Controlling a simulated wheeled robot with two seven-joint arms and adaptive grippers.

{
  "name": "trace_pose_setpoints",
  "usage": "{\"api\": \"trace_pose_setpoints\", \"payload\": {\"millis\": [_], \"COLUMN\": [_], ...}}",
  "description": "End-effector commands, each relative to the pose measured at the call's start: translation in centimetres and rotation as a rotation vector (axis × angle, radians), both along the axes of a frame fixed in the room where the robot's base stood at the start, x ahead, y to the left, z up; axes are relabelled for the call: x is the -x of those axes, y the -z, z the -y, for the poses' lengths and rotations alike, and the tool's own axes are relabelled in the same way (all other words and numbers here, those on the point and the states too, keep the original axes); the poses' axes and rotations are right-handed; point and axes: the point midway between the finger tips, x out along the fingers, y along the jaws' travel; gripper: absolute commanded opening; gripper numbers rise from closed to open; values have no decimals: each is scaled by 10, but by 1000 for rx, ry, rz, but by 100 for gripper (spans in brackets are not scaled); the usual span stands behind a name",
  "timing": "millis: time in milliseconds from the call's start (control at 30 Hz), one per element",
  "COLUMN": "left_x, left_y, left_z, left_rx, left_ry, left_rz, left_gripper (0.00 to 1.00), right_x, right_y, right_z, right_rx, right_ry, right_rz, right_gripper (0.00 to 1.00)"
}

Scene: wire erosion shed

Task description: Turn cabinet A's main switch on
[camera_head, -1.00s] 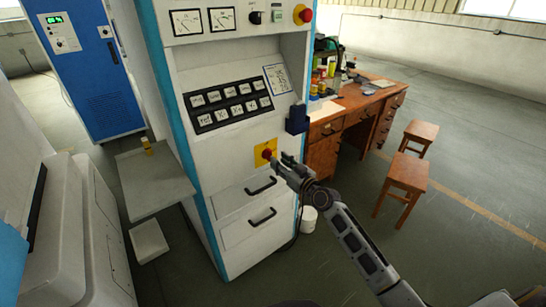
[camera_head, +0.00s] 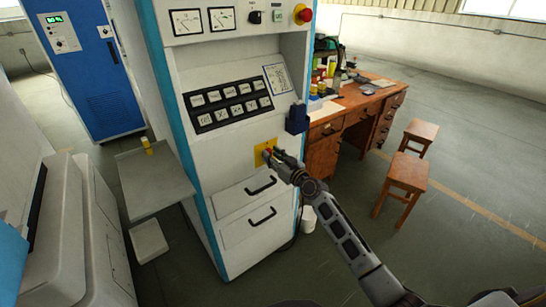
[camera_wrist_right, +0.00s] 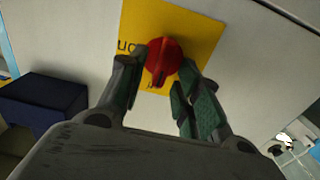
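The main switch is a red rotary knob (camera_wrist_right: 163,62) on a yellow plate (camera_head: 259,159), on the front of the white cabinet (camera_head: 236,155) with blue edges. In the wrist view the yellow plate (camera_wrist_right: 195,25) bears dark lettering left of the knob, partly hidden. The knob's ridge runs roughly up and down in that view. My right gripper (camera_head: 273,157) is at the knob, and in the wrist view its fingers (camera_wrist_right: 160,78) stand either side of it, apart. I cannot tell whether they touch it. In the head view the gripper partly hides the knob. My left gripper is out of view.
Two drawers with black handles (camera_head: 262,186) lie below the switch. A dark blue box (camera_head: 297,118) juts from the cabinet above and right of the switch. A red emergency button (camera_head: 303,14) sits high up. A wooden desk (camera_head: 350,115) and stools (camera_head: 405,173) stand right.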

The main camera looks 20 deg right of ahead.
Motion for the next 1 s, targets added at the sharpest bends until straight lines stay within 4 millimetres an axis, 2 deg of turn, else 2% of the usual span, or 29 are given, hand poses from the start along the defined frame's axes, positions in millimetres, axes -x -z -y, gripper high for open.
{"api": "trace_pose_setpoints", "payload": {"millis": [67,300,667,1000], "left_x": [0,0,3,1], "left_y": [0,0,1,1], "left_z": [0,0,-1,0], "left_rx": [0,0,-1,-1], "left_ry": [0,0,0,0], "left_rz": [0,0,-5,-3], "left_gripper": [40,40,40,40], "right_x": [0,0,0,0], "right_y": [0,0,0,0], "right_z": [0,0,0,2], "right_rx": [0,0,-11,-117], "right_ry": [0,0,0,0], "right_rz": [0,0,-4,-42], "right_gripper": [31,0,0,0]}}
